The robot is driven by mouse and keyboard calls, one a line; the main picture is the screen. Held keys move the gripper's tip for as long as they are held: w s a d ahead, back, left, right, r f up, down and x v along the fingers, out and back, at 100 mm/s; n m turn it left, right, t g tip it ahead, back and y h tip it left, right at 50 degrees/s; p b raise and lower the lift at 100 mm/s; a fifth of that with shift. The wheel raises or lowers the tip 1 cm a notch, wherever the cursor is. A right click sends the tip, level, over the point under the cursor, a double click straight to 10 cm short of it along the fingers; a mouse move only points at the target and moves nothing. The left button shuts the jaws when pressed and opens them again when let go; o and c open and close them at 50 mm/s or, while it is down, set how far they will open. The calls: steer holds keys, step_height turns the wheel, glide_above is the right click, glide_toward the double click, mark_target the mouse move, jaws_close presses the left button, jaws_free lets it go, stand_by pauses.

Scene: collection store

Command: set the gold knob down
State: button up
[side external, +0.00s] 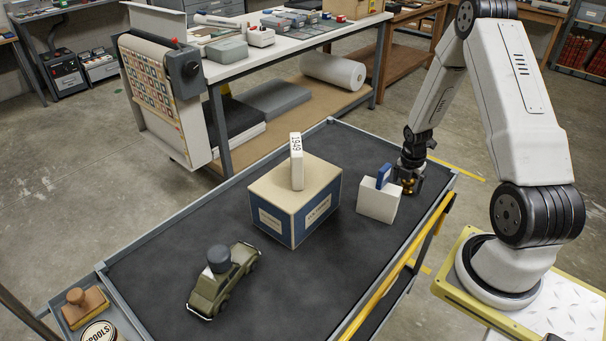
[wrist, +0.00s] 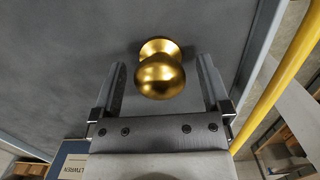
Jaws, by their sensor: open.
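The gold knob (wrist: 160,75) shows in the wrist view between the two fingers of my gripper (wrist: 162,85). Its foot is against the dark grey mat, and a gap shows between it and each finger. In the side external view my gripper (side external: 410,186) is low at the right end of the cart top (side external: 210,190), behind a white box. Only a small bit of the gold knob (side external: 408,183) shows there, mostly hidden by the gripper. My gripper is open around the knob.
Left of my gripper stand the white box with a blue piece (side external: 378,203) and a larger blue-and-cream box (side external: 296,205) bearing a white block marked 1949 (side external: 296,162). A green toy car (side external: 222,284) carries a dark cylinder. A yellow rail (side external: 385,285) runs along the cart's near edge.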

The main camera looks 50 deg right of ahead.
mark_target(403, 184)
step_height(403, 184, up, 12)
steer(key=a, duration=0.1)
steer(key=shift+a+f, duration=0.2)
steer(key=shift+a, duration=0.05)
stand_by(0.4)
stand_by(0.4)
steer(key=shift+w, duration=0.1)
steer(key=w+a+r+m+t+h, duration=0.1)
steer(key=w+a+r, duration=0.25)
steer(key=a, duration=0.25)
steer(key=w+a+r+m+t, duration=0.1)
steer(key=w+a+r+t, duration=0.1)
steer(key=w+a, duration=0.3)
steer(key=s+a+m+y, duration=0.1)
steer(key=s+a+m, duration=0.3)
steer(key=a+m, duration=0.4)
steer(key=s+a+m+y, duration=0.1)
steer(key=s+a+m, duration=0.3)
steer(key=a+m, duration=0.4)
steer(key=shift+s+a+r, duration=0.25)
steer(key=shift+s+a, duration=0.05)
steer(key=shift+a, duration=0.9)
